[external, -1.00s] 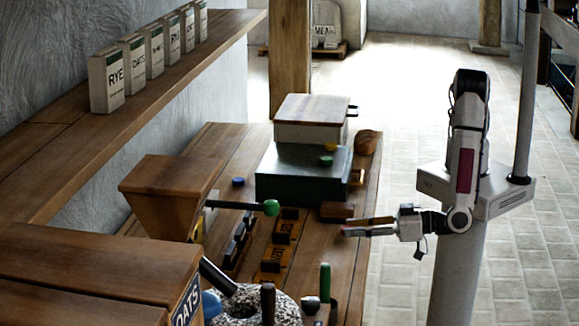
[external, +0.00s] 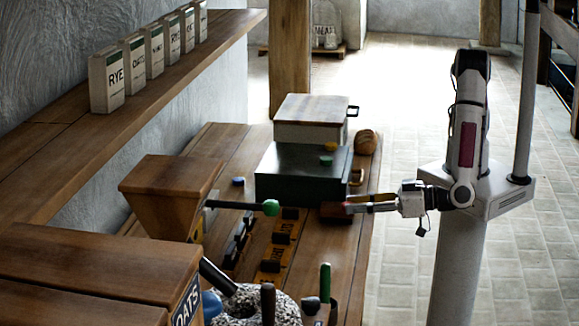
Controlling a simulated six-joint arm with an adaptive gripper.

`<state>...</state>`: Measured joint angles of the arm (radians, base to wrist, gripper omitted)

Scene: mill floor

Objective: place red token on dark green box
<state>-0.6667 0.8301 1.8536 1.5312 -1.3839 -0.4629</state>
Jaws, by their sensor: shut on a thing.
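The dark green box (external: 290,182) stands on the wooden bench, with a pale box with a wooden lid (external: 306,132) at its back. A green token (external: 326,160) lies on the dark green box's top and a yellow token (external: 330,147) shows beside the pale box. My gripper (external: 352,205) is right of and in front of the dark green box. It is shut on the small red token (external: 349,208) at its fingertips, mostly hidden by the fingers. The token appears close to a brown block (external: 332,213); I cannot tell whether they touch.
A blue token (external: 238,181) lies left of the dark green box. A green-knobbed lever (external: 271,207) sticks out from a wooden hopper (external: 172,188). A bread loaf (external: 366,141) sits behind right. A millstone (external: 255,308) and upright handles stand at the front.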

